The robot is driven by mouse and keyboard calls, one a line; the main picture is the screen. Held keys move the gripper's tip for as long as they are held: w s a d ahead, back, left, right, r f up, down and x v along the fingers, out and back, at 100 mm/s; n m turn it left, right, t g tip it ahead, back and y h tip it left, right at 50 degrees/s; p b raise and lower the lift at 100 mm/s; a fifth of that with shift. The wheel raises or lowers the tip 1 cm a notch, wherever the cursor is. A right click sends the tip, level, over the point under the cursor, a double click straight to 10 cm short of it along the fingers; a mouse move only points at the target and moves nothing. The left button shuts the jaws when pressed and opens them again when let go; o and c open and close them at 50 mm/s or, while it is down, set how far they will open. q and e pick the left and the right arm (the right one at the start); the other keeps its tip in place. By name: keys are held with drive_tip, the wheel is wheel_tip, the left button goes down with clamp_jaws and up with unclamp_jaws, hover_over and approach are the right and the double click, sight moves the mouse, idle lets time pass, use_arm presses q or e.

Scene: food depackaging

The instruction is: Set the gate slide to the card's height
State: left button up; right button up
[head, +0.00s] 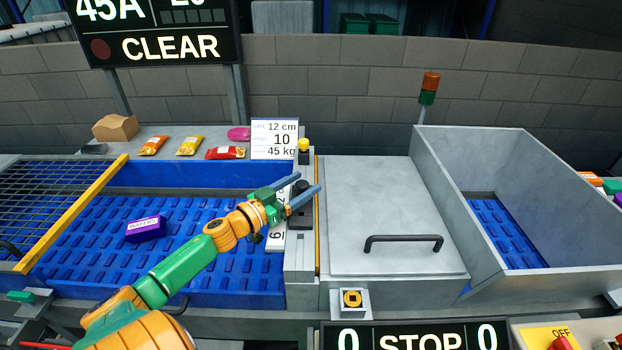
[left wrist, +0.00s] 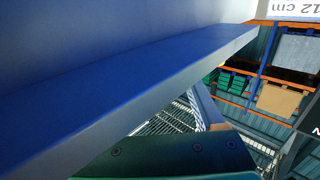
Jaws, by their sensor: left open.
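The white card (head: 275,138) stands behind the blue belt and reads 12 cm, 10 and 45 kg; a corner with "12 cm" also shows in the left wrist view (left wrist: 297,9). The gate post (head: 300,258) rises at the belt's right end, with a yellow knob on top. A white scale (head: 277,238) with a 6 runs along it, partly covered by my gripper. A black knob (head: 300,187), seemingly the slide's, shows between my left gripper's (head: 308,184) fingers. The gripper is open; contact with the knob cannot be told. My right gripper is out of view.
A purple wafers pack (head: 146,229) lies on the blue belt (head: 85,265). Several snack packs lie on the ledge behind. A grey lid with a black handle (head: 403,239) and a metal hopper (head: 560,190) are to the right. The sign (head: 170,47) reads CLEAR.

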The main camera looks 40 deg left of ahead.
use_arm(q)
drive_tip(key=w, duration=0.3)
drive_tip(key=shift+w+d+f, duration=0.15)
drive_tip(key=shift+w+f, duration=0.15)
drive_tip(key=shift+w, duration=0.05)
drive_tip(key=shift+s+r, duration=0.15)
drive_tip(key=shift+s, duration=0.05)
drive_tip(key=shift+c, duration=0.5)
clamp_jaws()
idle(0.4)
drive_tip(key=shift+w, duration=0.1)
